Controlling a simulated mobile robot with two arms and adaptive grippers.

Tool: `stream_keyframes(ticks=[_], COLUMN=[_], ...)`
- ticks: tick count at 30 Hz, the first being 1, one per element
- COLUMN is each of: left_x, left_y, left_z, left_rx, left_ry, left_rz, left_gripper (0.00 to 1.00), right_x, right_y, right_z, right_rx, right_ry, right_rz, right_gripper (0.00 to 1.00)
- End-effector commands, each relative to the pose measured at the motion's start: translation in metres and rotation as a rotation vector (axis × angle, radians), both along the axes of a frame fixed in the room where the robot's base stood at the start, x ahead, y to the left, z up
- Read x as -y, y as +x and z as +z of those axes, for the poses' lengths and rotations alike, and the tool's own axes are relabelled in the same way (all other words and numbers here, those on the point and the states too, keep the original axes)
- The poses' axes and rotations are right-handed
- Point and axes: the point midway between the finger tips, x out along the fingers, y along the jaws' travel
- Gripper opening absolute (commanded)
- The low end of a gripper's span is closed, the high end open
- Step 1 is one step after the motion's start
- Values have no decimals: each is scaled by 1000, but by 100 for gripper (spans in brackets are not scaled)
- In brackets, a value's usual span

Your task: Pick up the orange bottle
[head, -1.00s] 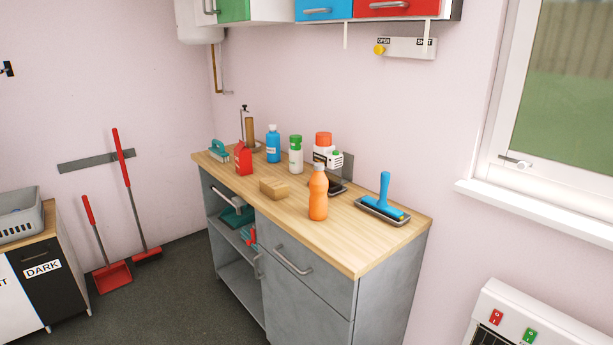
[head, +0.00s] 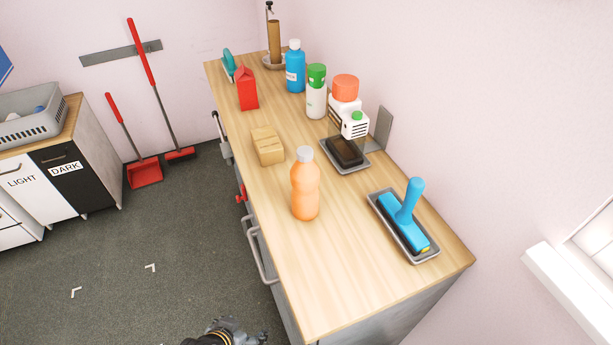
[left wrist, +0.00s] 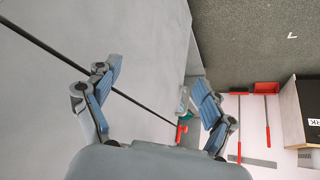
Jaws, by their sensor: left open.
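The orange bottle (head: 305,186) stands upright on the wooden counter (head: 335,285), with a grey cap, near the counter's front edge. My left gripper (head: 238,335) shows only partly at the bottom edge of the head view, below and in front of the counter, well apart from the bottle. In the left wrist view my left gripper (left wrist: 155,95) has its two blue-padded fingers spread, with nothing between them, facing the grey cabinet (left wrist: 90,80). The bottle is not in the left wrist view. My right gripper is not in view.
A red carton (head: 246,90) and several bottles stand farther back. Cabinet handles (head: 256,250) stick out in front.

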Motion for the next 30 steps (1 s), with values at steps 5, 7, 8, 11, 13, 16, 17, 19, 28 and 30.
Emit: stream_keyframes(ticks=[5, 7, 8, 11, 13, 16, 17, 19, 28, 30], left_x=[11, 13, 15, 18, 29, 44, 48, 56, 82, 84], left_y=[12, 13, 13, 12, 19, 34, 38, 47, 81, 86], left_z=[87, 115, 126, 164, 193, 205, 209, 220, 276, 289], left_rx=[84, 112, 123, 163, 238, 341, 370, 442, 777, 849], left_ry=[-30, -39, -42, -54, -86, -127, -140, -168, -289, -310], left_rz=[-34, -46, -52, -70, -100, -129, -135, -147, -144, -130], left_gripper=[83, 83, 83, 83, 83, 83, 83, 83, 83, 83], right_x=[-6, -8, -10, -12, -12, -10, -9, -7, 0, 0], right_y=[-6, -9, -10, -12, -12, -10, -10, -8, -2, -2], right_z=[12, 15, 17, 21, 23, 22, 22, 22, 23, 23], right_rx=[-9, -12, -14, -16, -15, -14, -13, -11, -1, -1], right_ry=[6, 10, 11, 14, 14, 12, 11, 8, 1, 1], right_rz=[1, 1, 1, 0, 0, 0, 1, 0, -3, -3], right_gripper=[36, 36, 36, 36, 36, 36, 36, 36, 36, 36])
